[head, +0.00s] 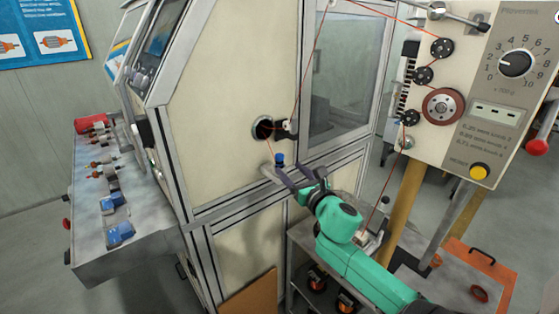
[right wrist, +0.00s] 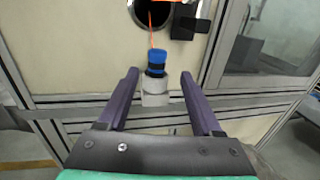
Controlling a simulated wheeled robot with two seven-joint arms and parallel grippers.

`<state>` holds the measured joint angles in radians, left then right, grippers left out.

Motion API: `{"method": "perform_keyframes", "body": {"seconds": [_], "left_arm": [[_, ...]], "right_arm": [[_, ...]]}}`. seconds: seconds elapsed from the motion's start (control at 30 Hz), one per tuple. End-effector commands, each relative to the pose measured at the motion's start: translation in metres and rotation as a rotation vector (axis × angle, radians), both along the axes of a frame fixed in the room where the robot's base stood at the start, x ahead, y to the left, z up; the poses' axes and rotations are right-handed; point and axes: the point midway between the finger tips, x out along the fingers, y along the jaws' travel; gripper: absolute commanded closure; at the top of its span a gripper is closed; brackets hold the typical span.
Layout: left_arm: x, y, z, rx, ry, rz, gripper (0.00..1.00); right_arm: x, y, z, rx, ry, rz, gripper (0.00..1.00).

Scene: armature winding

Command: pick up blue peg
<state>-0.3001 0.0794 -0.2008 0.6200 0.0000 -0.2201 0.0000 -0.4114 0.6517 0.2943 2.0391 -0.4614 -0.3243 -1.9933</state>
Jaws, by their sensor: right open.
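The blue peg (head: 280,159) stands upright on a small light-grey ledge (head: 268,172) on the front of the machine, just below a round hole. In the right wrist view the blue peg (right wrist: 157,58) has a blue top and a dark band, and sits on a pale block (right wrist: 155,92). My right gripper (head: 294,174) is open, its purple fingers pointing at the machine. In the right wrist view the fingers of the right gripper (right wrist: 158,82) stand on either side of the pale block, apart from it, with the peg ahead between them. My left gripper is not in view.
A round hole (head: 263,129) with an orange wire opens above the peg, beside a dark bracket (head: 287,130). A tensioner panel (head: 490,90) with dial and pulleys hangs at right. A bench (head: 150,250) with several small parts is at left. A cart (head: 300,240) stands below.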

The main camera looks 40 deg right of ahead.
Motion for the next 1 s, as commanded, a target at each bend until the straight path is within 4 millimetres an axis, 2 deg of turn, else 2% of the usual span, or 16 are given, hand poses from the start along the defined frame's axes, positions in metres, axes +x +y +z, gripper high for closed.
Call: {"method": "perform_keyframes", "body": {"seconds": [0.1,0.37,0.47,0.57,0.67,0.83,0.87,1.0], "left_arm": [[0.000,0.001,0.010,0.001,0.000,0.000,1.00],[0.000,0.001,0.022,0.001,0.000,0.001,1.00],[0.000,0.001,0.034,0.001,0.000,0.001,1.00],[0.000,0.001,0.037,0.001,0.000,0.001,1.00],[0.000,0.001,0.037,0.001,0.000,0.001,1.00],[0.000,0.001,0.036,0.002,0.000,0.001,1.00],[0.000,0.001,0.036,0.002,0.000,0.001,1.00],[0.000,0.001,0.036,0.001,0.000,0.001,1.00]], "right_arm": [[0.024,-0.006,0.005,0.004,-0.003,-0.002,0.33],[0.052,-0.011,0.006,0.008,-0.002,-0.003,0.33],[0.070,-0.012,0.010,0.011,-0.003,-0.003,0.33],[0.086,-0.015,0.006,0.008,-0.001,-0.003,0.33],[0.093,-0.017,0.004,0.006,0.001,-0.001,0.33],[0.093,-0.016,0.002,0.005,0.001,0.000,0.33],[0.093,-0.016,0.002,0.005,0.001,-0.001,0.41],[0.092,-0.017,0.003,0.005,0.001,-0.001,0.95]]}}
